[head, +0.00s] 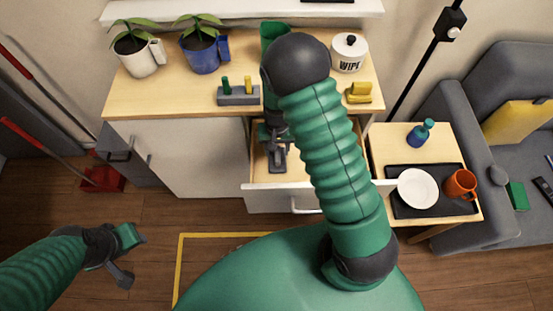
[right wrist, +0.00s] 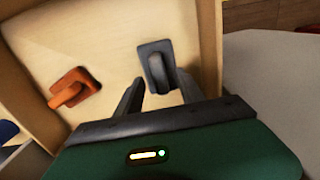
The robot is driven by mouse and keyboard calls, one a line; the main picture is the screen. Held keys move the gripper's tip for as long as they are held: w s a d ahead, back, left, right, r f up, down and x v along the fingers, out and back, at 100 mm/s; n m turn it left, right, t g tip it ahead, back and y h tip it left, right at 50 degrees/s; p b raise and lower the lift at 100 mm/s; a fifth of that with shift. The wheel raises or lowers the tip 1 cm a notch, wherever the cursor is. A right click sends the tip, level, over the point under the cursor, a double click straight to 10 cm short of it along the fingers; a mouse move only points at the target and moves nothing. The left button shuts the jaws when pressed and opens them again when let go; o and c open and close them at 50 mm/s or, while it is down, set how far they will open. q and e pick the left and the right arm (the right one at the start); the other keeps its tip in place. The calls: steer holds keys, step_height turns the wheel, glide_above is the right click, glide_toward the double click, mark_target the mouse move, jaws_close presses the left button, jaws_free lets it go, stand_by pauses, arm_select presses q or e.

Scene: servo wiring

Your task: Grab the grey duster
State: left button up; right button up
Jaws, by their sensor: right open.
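The grey duster (right wrist: 158,68) lies in the open drawer (right wrist: 125,35), ahead of my right gripper (right wrist: 160,82) in the right wrist view. The right fingers are spread open, one on each side of the duster's near end; I cannot tell whether they touch it. An orange duster-like item (right wrist: 74,88) lies to the left in the same drawer. In the head view my right gripper (head: 276,158) is over the drawer (head: 262,186), and my arm hides part of it. My left gripper (head: 128,255) is apart over the floor, empty, with its fingers apart.
The countertop (head: 160,97) above the drawer holds two potted plants, a grey block (head: 238,96) with green and yellow pieces, a yellow item (head: 358,93) and a WIPE jar (head: 349,52). A side table with a black tray (head: 430,207) stands right of the drawer.

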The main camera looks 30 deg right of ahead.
mark_target(278, 153)
steer(key=f, duration=0.3)
steer(key=shift+w+d+f, duration=0.1)
steer(key=shift+d+f, duration=0.1)
steer(key=shift+f, duration=0.2)
steer(key=shift+a+r, duration=0.15)
steer(key=shift+c, duration=1.3)
jaws_close()
